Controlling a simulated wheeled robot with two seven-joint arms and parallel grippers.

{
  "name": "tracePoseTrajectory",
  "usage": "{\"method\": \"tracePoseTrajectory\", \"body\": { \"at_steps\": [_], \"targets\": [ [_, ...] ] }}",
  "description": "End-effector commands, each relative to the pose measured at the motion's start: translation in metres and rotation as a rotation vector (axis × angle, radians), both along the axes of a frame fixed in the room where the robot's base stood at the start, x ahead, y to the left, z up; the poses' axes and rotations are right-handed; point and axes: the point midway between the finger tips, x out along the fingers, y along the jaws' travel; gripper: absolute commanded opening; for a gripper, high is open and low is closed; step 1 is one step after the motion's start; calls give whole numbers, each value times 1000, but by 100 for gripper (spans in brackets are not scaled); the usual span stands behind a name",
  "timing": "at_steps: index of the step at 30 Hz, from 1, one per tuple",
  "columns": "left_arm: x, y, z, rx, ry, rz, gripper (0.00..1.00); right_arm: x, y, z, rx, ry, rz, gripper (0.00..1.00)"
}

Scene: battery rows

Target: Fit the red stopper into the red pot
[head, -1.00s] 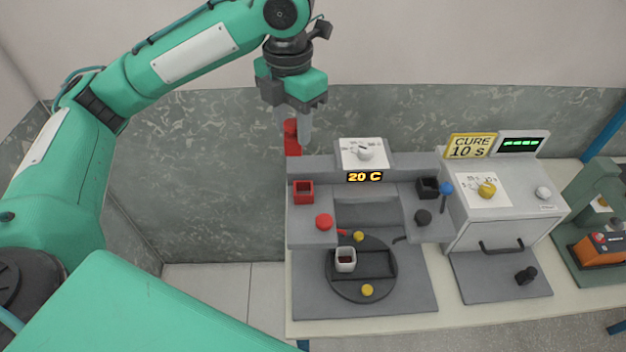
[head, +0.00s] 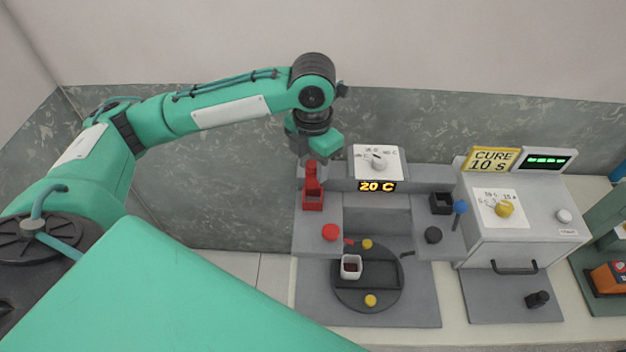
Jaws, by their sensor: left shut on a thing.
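My left gripper (head: 311,163) is shut on the red stopper (head: 312,178), held upright below the gripper body. The red pot (head: 313,202) is a small square red cup at the left end of the grey station. The stopper is directly over the pot in the picture, and its lower end meets or overlaps the pot's opening. I cannot tell whether it is inside the opening or just above it. The gripper's fingers are partly hidden against the stopper. My right gripper is not in view.
A round red knob (head: 330,232) is in front of the pot. The "20 C" display (head: 377,187) is beside the gripper.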

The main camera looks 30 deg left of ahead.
Motion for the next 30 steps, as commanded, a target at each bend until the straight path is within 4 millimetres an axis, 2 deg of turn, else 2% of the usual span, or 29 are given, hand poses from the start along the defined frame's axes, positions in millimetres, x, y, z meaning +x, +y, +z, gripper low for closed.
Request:
{"method": "tracePoseTrajectory", "body": {
  "at_steps": [4, 8, 15, 28, 29, 30],
  "targets": [
    [0, 0, -21, 0, 2, 2, 17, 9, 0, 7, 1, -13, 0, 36],
    [0, 0, -31, 0, 1, 1, 17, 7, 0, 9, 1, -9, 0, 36],
    [-1, 0, -65, 0, 2, 1, 17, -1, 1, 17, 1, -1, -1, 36],
    [0, 0, -74, 0, 0, 0, 17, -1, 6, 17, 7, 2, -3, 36],
    [0, 0, -74, 0, -1, 0, 42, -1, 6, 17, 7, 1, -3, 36],
    [0, 0, -74, 0, -1, 0, 48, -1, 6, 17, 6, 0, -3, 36]
  ]
}}
